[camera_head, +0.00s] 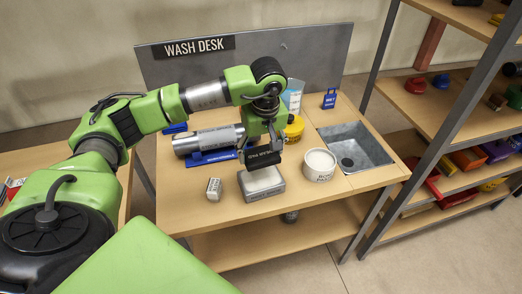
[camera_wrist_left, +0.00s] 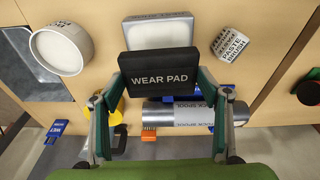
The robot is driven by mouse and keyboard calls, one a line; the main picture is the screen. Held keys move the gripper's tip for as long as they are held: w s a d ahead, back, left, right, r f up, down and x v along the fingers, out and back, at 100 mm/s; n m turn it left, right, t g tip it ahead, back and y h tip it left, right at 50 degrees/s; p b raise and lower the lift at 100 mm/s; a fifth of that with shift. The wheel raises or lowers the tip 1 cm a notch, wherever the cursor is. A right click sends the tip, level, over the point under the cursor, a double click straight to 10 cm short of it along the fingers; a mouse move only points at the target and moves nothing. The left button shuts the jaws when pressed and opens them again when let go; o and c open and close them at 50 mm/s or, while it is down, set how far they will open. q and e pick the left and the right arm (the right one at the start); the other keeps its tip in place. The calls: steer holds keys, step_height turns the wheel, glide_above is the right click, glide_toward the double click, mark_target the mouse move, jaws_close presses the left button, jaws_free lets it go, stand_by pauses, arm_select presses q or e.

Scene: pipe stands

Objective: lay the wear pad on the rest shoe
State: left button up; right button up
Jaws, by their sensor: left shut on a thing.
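My left gripper (camera_head: 263,146) is shut on the wear pad, a flat black block with white lettering (camera_head: 262,158). In the left wrist view the wear pad (camera_wrist_left: 158,66) sits level between the two fingers, its label facing the camera. The rest shoe, a grey metal block with rounded edges (camera_head: 262,186), stands on the desk. In the head view the pad is just above the shoe's back part. In the left wrist view the pad covers part of the shoe (camera_wrist_left: 157,29). I cannot tell whether they touch. My right gripper is not in view.
A white tub (camera_head: 319,166) stands right of the shoe, and a small labelled block (camera_head: 214,189) to its left. A silver spool (camera_head: 206,140) lies on a blue cradle behind. A yellow container (camera_head: 294,129) and the sink (camera_head: 356,150) are farther right. The desk's front left is clear.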

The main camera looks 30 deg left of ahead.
mark_target(262, 157)
arm_select(q)
step_height(262, 157, down, 7)
steer(key=b, duration=0.5)
steer(key=shift+r, duration=0.2)
steer(key=shift+f+b, duration=0.45)
steer(key=shift+f, duration=0.05)
steer(key=shift+f+b, duration=0.35)
steer(key=shift+b, duration=0.05)
steer(key=o, duration=1.2)
steer(key=shift+o, duration=0.2)
steer(key=r, duration=0.4)
steer(key=d+r, duration=0.1)
steer(key=r, duration=0.3)
steer(key=s+r, duration=0.1)
steer(key=r, duration=0.3)
steer(key=shift+d, duration=0.25)
steer(key=shift+f, duration=0.15)
